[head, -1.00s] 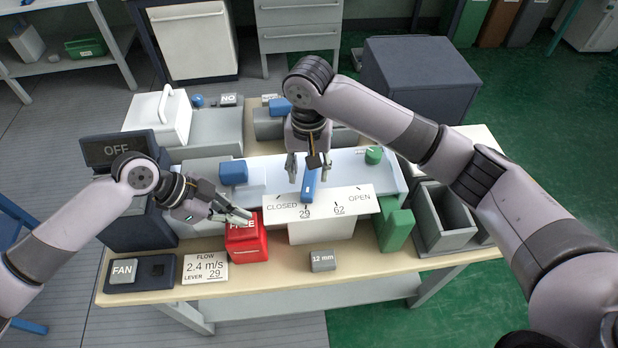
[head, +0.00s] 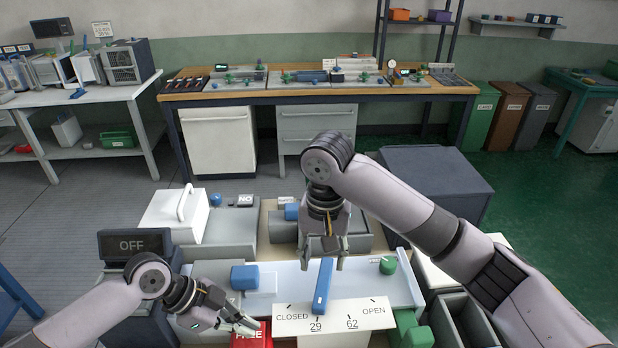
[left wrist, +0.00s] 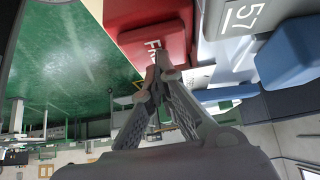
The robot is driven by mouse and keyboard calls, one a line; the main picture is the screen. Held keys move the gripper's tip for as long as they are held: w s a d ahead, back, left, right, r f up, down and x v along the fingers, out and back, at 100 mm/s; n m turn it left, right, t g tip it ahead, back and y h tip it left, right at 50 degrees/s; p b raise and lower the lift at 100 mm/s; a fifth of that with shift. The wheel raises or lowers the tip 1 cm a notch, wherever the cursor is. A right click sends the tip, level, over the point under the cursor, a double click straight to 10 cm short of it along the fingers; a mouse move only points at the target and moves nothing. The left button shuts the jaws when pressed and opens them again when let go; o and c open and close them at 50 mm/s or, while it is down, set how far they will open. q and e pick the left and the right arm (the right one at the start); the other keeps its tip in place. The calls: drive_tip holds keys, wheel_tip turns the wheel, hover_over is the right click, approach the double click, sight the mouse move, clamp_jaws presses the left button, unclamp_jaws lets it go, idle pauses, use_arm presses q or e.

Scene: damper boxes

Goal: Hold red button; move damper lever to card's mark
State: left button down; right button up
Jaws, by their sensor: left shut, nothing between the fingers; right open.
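The red button box (head: 250,339) is at the bottom edge of the head view, partly cut off. In the left wrist view its red face (left wrist: 150,32) shows the start of a label. My left gripper (head: 252,327) is shut and empty, its tips at the red box; I cannot tell whether they press it. The blue damper lever (head: 323,287) stands by the 29 mark on the white CLOSED–OPEN scale (head: 345,314). My right gripper (head: 322,264) is open at the lever's far end, a finger on either side in the picture. The flow card is out of view.
A dark display (head: 135,244) reads OFF at the left. A blue block (head: 244,277) and a green knob (head: 388,265) flank the lever on the pale panel. A white box with a handle (head: 174,216) and a dark grey cabinet (head: 435,187) stand behind.

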use_arm(q)
wheel_tip(320, 180, up, 7)
drive_tip(key=shift+r, duration=0.2)
idle(0.6)
